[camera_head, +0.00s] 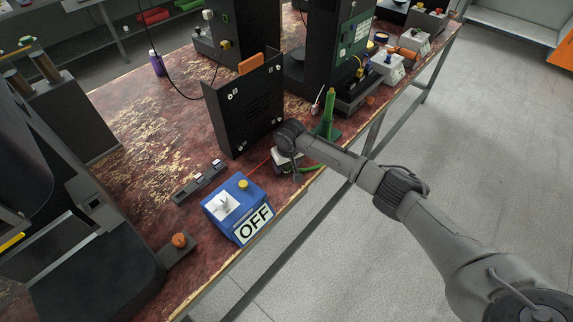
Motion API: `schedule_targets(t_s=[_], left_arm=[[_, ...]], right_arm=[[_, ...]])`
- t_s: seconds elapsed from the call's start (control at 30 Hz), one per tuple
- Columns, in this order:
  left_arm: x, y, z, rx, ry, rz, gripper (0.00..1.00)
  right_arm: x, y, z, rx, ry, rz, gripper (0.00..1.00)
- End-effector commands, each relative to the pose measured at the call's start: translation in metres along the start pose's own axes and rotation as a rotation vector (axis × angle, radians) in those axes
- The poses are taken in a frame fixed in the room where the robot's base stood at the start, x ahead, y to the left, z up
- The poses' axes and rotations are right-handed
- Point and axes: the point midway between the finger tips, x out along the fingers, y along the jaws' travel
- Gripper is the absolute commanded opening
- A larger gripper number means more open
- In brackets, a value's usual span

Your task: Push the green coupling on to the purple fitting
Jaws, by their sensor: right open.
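My right arm reaches in from the lower right, and my right gripper (284,164) is low over the front edge of the bench, behind the blue box. It is open; its fingertips are small and partly hidden by my own wrist. A bright green piece (308,169) shows just right of it, partly covered by my arm; I cannot tell whether this is the green coupling or a hose. I cannot make out the purple fitting. My left gripper is not in view.
A blue box (227,204) marked OFF stands left of my gripper. A black upright panel (246,103) stands behind it, and a green stand (328,118) to its right. A purple bottle (157,63) is farther back. The worn bench top (137,119) is clear at left.

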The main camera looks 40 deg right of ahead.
Motion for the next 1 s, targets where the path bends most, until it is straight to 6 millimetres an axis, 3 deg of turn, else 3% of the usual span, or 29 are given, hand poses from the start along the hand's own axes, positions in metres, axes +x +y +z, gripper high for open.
schedule_targets(t_s=[0.13,0.63,1.0], left_arm=[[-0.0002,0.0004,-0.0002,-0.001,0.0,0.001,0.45],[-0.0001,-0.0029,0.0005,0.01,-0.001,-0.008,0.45],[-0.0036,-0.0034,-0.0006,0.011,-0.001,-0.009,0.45]], right_arm=[[-0.0002,0.0,0.0001,0.0,0.0,0.0,0.6],[-0.0001,0.0,0.0002,0.0,-0.001,0.0,0.12],[-0.0066,0.0,-0.001,0.0,0.0,0.0,0.12]])
